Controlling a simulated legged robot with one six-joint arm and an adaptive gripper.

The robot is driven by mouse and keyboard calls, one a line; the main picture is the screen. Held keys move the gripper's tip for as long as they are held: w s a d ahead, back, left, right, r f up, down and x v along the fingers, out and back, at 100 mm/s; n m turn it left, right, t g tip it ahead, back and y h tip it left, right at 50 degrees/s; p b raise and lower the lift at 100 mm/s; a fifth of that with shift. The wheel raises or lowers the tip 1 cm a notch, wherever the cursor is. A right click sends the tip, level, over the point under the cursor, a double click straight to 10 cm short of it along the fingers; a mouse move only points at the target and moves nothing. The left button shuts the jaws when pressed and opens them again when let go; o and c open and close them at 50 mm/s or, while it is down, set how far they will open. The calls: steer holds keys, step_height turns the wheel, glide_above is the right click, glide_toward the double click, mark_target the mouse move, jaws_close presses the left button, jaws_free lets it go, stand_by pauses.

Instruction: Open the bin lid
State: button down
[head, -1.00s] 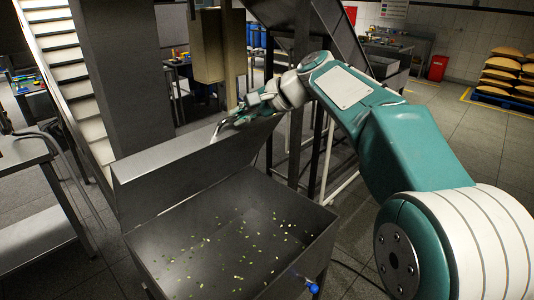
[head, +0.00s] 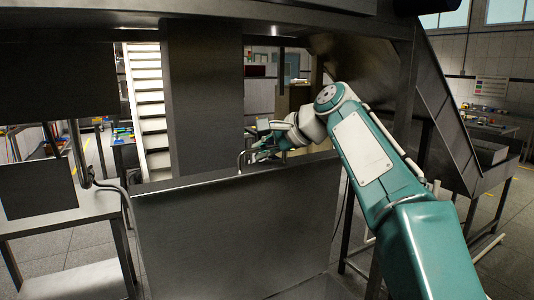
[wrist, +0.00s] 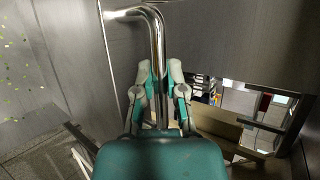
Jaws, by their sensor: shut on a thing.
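The bin lid (head: 235,235) is a large grey metal panel standing raised, close to upright, in the head view. Its bent, shiny handle (wrist: 155,50) shows at the top of the wrist view, and a small part of the handle (head: 240,160) shows at the lid's top edge in the head view. My gripper (wrist: 158,85) is shut on the handle, with one finger on each side of the bar. My gripper (head: 258,150) also shows just behind the lid's top edge. Most of the bin's inside is out of the head view; green bits (wrist: 20,65) in it show in the wrist view.
A dark column (head: 203,95) stands behind the lid. A sloped metal chute (head: 440,100) on a frame is at the right. A steel table (head: 60,215) stands at the left. A pale staircase (head: 148,110) is farther back.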

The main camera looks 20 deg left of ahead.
steer(key=shift+w+a+f, duration=0.1)
steer(key=c, duration=0.7)
jaws_free()
steer(key=v, duration=1.1)
steer(key=shift+d+r, duration=0.25)
